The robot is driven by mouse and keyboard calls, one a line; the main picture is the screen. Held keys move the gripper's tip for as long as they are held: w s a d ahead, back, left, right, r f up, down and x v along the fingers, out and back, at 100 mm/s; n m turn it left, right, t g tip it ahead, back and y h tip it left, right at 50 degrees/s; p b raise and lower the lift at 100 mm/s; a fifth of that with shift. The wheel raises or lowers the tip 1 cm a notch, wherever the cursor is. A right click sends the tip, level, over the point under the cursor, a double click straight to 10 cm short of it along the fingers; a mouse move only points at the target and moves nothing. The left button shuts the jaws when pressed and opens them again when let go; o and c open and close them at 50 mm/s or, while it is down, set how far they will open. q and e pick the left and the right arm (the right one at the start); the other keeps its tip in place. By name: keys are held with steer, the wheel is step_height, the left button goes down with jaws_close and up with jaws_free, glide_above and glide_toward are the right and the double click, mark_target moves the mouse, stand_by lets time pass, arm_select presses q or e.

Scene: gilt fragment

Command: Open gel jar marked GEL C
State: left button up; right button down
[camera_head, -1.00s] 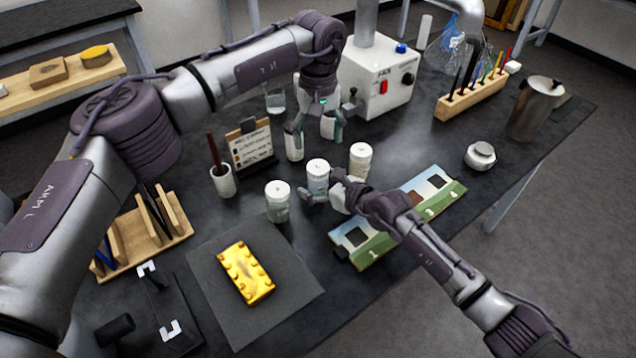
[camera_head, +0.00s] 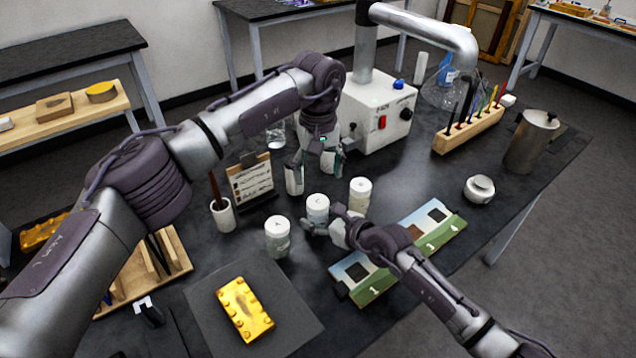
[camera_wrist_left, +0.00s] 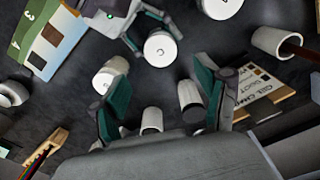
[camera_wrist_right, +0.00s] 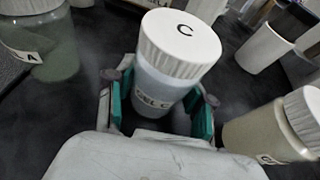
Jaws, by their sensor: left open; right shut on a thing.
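The GEL C jar (camera_head: 317,209) stands upright on the dark table between two similar jars, its ribbed white lid (camera_wrist_right: 180,42) marked C in place. My right gripper (camera_head: 330,226) is shut on the jar's body below the lid; the right wrist view shows a finger on each side of the label (camera_wrist_right: 153,101). My left gripper (camera_head: 315,170) is open and empty, pointing down behind the jar and above the table. In the left wrist view the C lid (camera_wrist_left: 160,48) lies just beyond the open fingers (camera_wrist_left: 160,85).
Jar A (camera_head: 278,238) stands at front left and jar B (camera_head: 360,194) at back right, both close to GEL C. White cylinders (camera_wrist_left: 190,97) stand near my left gripper. A card stand (camera_head: 251,180), brush cup (camera_head: 223,215) and painted panel (camera_head: 410,250) flank the jars.

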mark_target(318, 201)
arm_select(q)
steer(key=shift+f, duration=4)
